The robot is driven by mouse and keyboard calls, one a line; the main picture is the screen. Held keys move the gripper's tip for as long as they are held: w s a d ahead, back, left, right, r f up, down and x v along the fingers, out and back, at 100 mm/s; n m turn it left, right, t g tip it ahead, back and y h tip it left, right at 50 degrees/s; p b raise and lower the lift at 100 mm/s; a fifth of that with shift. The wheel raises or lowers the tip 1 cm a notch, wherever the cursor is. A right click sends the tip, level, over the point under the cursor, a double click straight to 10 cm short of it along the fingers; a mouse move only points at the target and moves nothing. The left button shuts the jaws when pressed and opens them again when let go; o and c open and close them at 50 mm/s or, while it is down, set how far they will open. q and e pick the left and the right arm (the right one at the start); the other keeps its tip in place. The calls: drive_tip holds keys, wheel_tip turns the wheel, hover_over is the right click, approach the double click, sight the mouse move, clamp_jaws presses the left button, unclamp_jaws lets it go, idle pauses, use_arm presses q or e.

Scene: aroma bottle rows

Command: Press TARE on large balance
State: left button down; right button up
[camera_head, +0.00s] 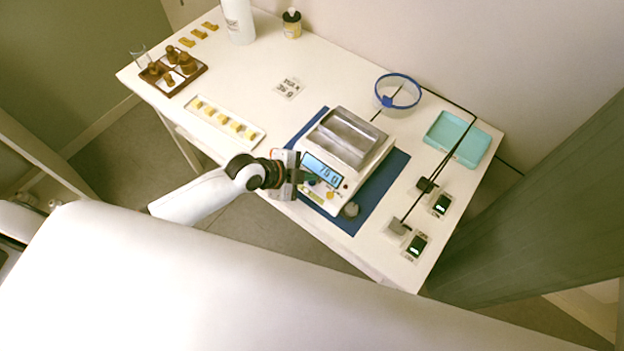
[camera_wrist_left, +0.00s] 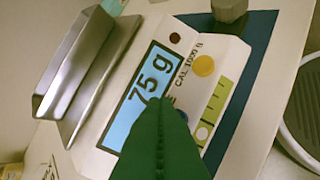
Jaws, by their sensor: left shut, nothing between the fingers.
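The large balance (camera_head: 350,145) is a white box with a steel pan (camera_head: 347,137) on top, standing on a blue mat (camera_head: 377,192). Its lit blue display (camera_head: 322,169) reads 75 g in the left wrist view (camera_wrist_left: 140,95). Beside the display in that view are a dark red spot (camera_wrist_left: 175,37), an orange round button (camera_wrist_left: 203,65) and a pale round mark (camera_wrist_left: 202,131). I cannot read a TARE label. My left gripper (camera_head: 308,178) is shut and empty at the balance's front panel. Its green fingers (camera_wrist_left: 158,105) cover part of the panel; contact is unclear. My right gripper is out of view.
A grey knob-like piece (camera_head: 350,209) sits at the balance's front right corner. Two small devices (camera_head: 415,245) with cables lie at right, near a teal tray (camera_head: 457,139) and blue-rimmed bowl (camera_head: 398,76). A tray of yellow blocks (camera_head: 250,146) and a weight box (camera_head: 187,84) lie left.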

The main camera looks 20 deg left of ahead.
use_arm(q)
drive_tip(key=shift+f, duration=0.15)
idle(0.7)
drive_tip(key=shift+f+b, duration=0.3)
drive_tip(key=shift+f, duration=0.35)
idle(0.6)
drive_tip(key=shift+r, duration=0.1)
drive_tip(key=shift+r+p, duration=0.5)
drive_tip(key=shift+r, duration=0.2)
drive_tip(key=shift+r, duration=0.1)
wheel_tip(320, 180, up, 5)
drive_tip(key=p, duration=0.4)
drive_tip(key=shift+p, duration=0.35)
